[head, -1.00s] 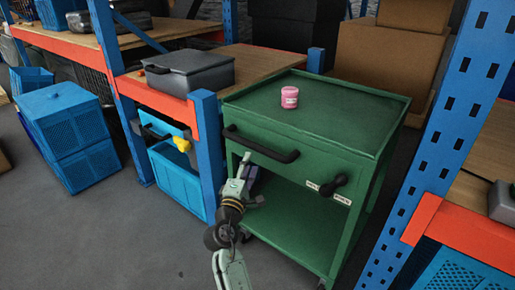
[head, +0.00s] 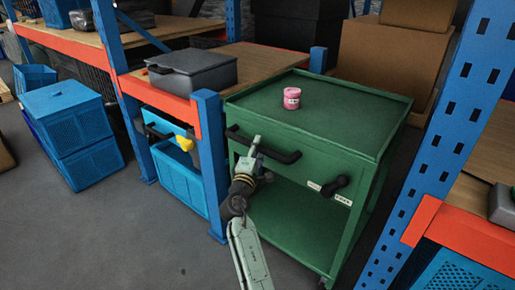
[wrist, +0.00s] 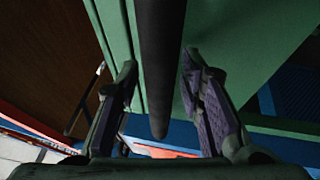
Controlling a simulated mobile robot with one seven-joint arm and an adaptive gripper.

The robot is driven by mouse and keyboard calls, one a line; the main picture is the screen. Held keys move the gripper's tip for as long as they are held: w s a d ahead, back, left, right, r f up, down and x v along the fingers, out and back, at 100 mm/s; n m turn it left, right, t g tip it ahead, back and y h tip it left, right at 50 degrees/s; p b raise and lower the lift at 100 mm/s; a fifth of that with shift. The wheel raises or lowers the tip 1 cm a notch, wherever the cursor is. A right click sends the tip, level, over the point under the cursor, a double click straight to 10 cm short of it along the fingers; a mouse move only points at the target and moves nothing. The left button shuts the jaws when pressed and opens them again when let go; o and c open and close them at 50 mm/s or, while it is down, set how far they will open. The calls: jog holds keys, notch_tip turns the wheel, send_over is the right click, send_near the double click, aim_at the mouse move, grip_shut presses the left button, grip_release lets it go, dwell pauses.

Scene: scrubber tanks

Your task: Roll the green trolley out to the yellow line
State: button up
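The green trolley (head: 330,118) stands between blue rack posts, with a pink jar (head: 292,98) on its top tray. Its black bar handle (head: 284,156) runs along the upper front. A black knob (head: 335,186) beside small white labels sits lower right on the front. My gripper (head: 256,150) is at the handle, around its middle. In the wrist view my gripper (wrist: 160,72) is open, and the dark handle bar (wrist: 162,60) passes between its two fingers with gaps on both sides. No yellow line shows in either view.
A blue rack post (head: 210,160) stands close left of the trolley, and a perforated blue post (head: 440,140) close right. Blue crates (head: 70,125) stand on the floor at left. Grey floor (head: 130,230) in front at left is clear.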

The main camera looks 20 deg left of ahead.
grip_shut()
dwell(0.6)
